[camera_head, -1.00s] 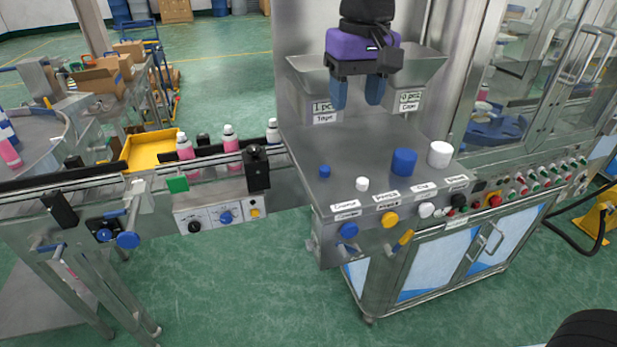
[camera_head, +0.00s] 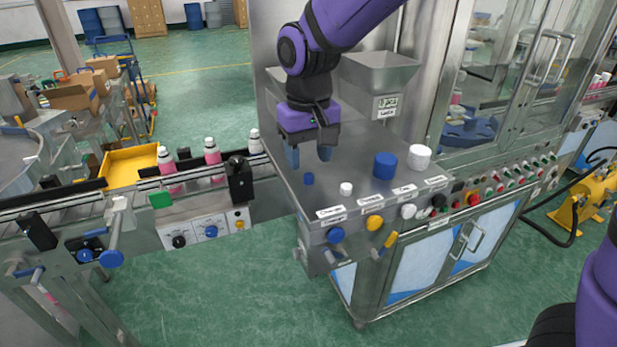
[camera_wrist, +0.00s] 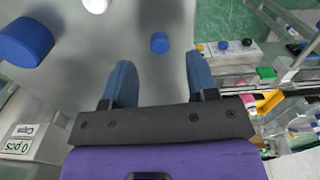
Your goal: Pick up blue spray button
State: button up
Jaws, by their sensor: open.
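The small blue spray button (camera_head: 308,179) stands on the steel worktop, near its left edge. In the wrist view the blue spray button (camera_wrist: 160,42) shows ahead of the fingertips, between their lines. My gripper (camera_head: 310,157) is open and empty above the worktop, just behind the button in the head view. In the wrist view my gripper (camera_wrist: 160,72) has its two blue fingers apart with nothing between them.
A small white button (camera_head: 346,188), a larger blue cap (camera_head: 385,165) and a white cap (camera_head: 419,157) stand to the right on the worktop (camera_head: 330,200). A steel hopper (camera_head: 378,75) is behind. A conveyor with pink bottles (camera_head: 213,152) runs at left.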

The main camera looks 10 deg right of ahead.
aim_at(309, 182)
jog(key=shift+w+f, duration=0.1)
jog(key=shift+f, duration=1.9)
jog(key=shift+c, duration=0.4)
grip_shut()
